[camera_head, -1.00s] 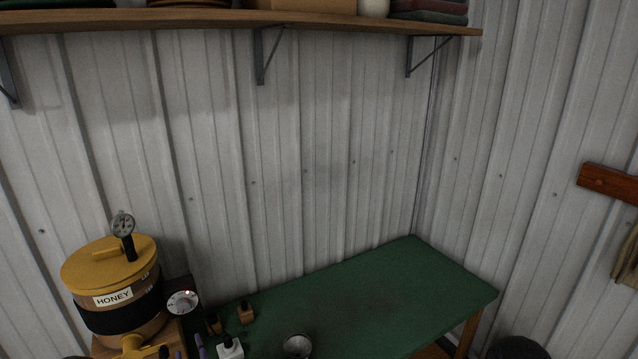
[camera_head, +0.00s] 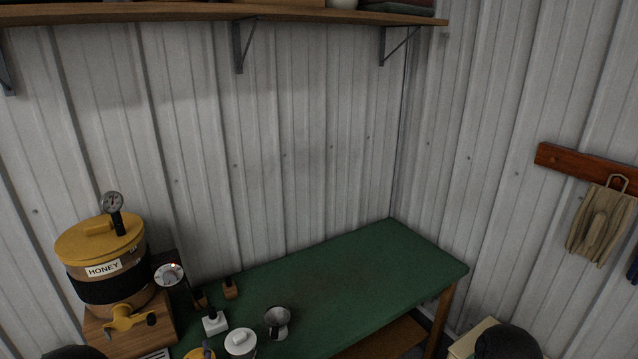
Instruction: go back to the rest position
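Neither of my grippers shows in the head view. Two dark rounded shapes at the bottom edge, one at the lower left and one at the lower right, look like parts of my own arms. The green-topped table (camera_head: 340,270) stands against the corrugated wall, and no gripper shows over its visible part.
A honey tank (camera_head: 103,265) with a yellow lid and tap stands at left on a wooden block (camera_head: 150,336). A metal cup (camera_head: 277,322) and a white-lidded jar (camera_head: 240,343) stand near the table's front. Gloves (camera_head: 598,222) hang at right. The table's right half is clear.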

